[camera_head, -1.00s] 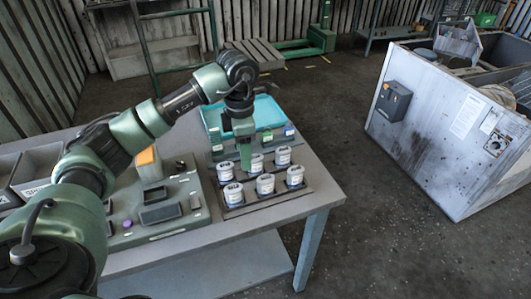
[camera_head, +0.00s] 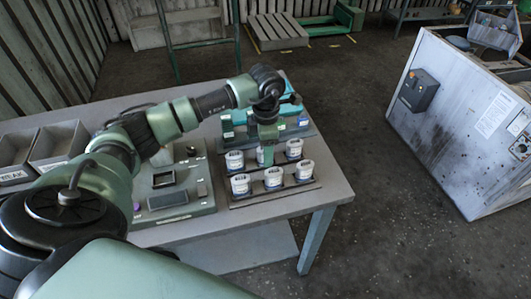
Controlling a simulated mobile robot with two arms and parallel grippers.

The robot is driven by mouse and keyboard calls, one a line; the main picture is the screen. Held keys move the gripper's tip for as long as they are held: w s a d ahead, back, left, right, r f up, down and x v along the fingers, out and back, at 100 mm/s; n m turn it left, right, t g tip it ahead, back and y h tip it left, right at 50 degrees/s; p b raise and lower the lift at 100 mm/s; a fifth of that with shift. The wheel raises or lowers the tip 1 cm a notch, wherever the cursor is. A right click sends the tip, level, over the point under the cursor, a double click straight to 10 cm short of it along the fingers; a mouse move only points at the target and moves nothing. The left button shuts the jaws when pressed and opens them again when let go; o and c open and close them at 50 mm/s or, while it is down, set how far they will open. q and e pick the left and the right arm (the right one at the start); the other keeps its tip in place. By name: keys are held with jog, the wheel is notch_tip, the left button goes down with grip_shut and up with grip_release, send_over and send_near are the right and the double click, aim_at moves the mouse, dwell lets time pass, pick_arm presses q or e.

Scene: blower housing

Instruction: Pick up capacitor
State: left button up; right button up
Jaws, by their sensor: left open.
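Several white cylindrical capacitors with dark label bands stand upright in two rows on a dark rack on the table. The front row has a left one (camera_head: 241,184), a middle one (camera_head: 273,178) and a right one (camera_head: 304,171). The back row has a left one (camera_head: 234,161) and a right one (camera_head: 294,148); the back middle one is mostly hidden by my gripper. My left gripper (camera_head: 266,160) points down over the back row's middle. It is open, and I cannot tell whether its fingers touch a capacitor. My right gripper is not in view.
A row of small green and blue parts (camera_head: 281,126) stands behind the capacitors. A grey fixture board (camera_head: 200,206) lies left of the rack, with grey bins (camera_head: 62,142) further left. A large pale housing (camera_head: 455,125) stands on the floor at right.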

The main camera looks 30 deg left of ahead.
pick_arm(q)
grip_shut()
